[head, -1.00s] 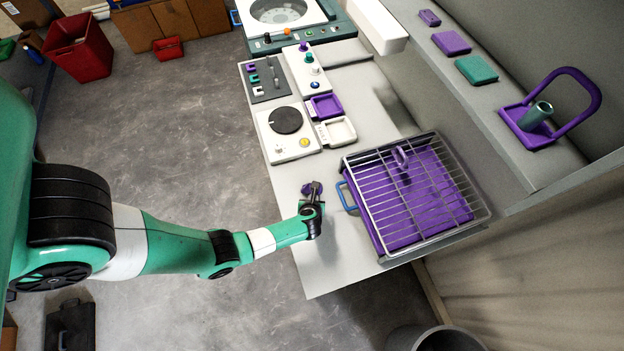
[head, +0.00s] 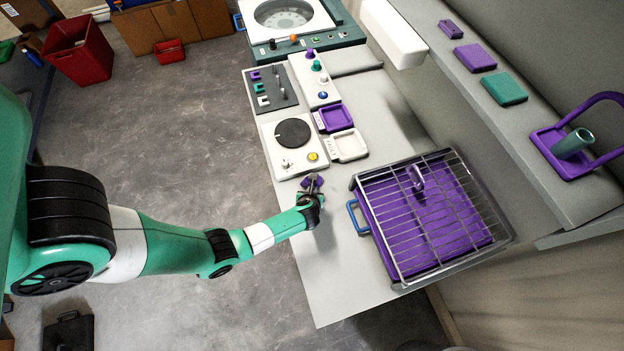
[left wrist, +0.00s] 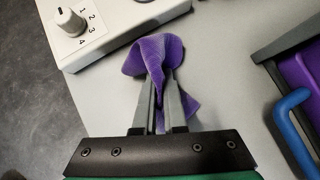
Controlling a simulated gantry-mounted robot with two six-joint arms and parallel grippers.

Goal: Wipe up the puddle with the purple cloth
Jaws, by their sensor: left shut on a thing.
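The purple cloth (left wrist: 154,56) is bunched in my left gripper (left wrist: 163,82), which is shut on it. In the left wrist view the cloth spreads beyond the fingertips and hangs down to the right. In the head view my left gripper (head: 313,184) is over the pale bench (head: 345,285), just in front of the white box with the round black plate (head: 292,133). Only a small part of the cloth shows there. I cannot make out a puddle in either view; my arm and the cloth hide part of the bench. My right gripper is not in view.
A purple tank under a wire rack (head: 395,262), with a blue handle (head: 355,217), stands right of my gripper. Purple (head: 338,117) and white (head: 349,145) small trays lie beyond. A shelf (head: 530,130) runs along the right. The near bench is clear.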

